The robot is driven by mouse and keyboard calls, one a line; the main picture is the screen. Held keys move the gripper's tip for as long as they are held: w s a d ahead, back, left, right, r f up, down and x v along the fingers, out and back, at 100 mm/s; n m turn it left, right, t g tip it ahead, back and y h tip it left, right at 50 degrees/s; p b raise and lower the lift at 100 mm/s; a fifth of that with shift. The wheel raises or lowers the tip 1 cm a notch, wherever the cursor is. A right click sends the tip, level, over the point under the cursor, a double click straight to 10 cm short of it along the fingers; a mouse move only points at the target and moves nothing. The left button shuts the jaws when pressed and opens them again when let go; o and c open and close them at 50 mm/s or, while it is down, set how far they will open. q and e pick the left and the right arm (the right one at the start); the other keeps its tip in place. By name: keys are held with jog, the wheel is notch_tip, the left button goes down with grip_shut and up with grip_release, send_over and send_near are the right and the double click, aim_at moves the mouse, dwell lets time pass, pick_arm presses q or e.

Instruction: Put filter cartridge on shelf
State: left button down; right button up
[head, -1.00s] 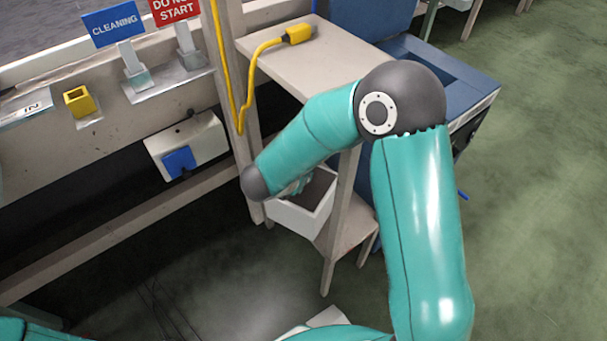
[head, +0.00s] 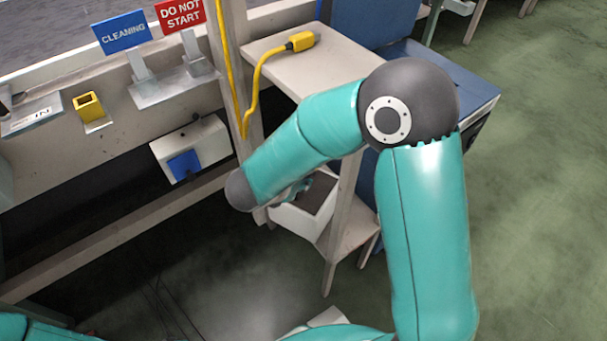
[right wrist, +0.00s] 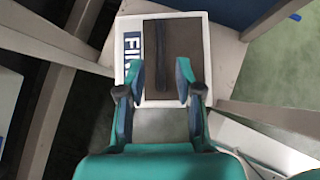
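No filter cartridge can be made out for certain. A white bin (head: 288,222) with a dark inside stands on the lower shelf of the side table. In the right wrist view the bin (right wrist: 183,16) carries a partly hidden label starting with "FI", and a darker strip runs along its inside. My right gripper (right wrist: 160,82) is open over the near part of the bin, its fingertips apart and nothing seen held. In the head view my right forearm mostly hides this gripper. My left gripper is out of view.
The side table's top (head: 280,72) holds a yellow plug with a cable (head: 302,41). A post (head: 232,70) stands beside it. A blue cabinet (head: 440,75) is behind. Blue "CLEANING" (head: 122,33) and red "DO NOT START" (head: 181,15) signs stand on the ledge. Green floor at right is clear.

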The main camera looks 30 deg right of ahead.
jog(key=p+v, duration=0.1)
jog(key=v, duration=0.5)
jog(key=shift+s, duration=0.1)
dwell(0.3)
